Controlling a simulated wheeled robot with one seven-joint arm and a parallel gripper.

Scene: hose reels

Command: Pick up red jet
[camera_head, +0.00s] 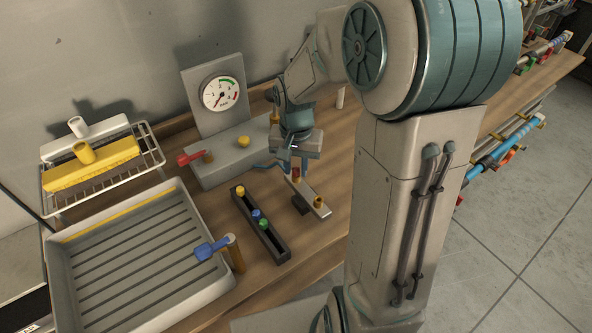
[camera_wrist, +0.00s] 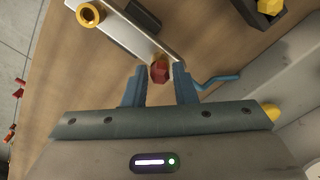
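The red jet (camera_wrist: 160,72) stands at the near end of a pale narrow bar (camera_wrist: 150,35). The wrist view shows it between the tips of my gripper (camera_wrist: 159,80), with a small gap to each finger. My gripper is open. In the head view my gripper (camera_head: 291,165) is lowered over the far end of the bar (camera_head: 309,196), and it partly hides the red jet (camera_head: 296,179). A brass ring (camera_wrist: 88,14) sits at the bar's other end.
A dark rack (camera_head: 272,244) with yellow, blue and green jets lies to the left. A gauge stand (camera_head: 217,172) with a red lever (camera_head: 195,157) is behind. A blue bent rod (camera_wrist: 216,79) lies close to one finger. A grey tray (camera_head: 64,290) is further left.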

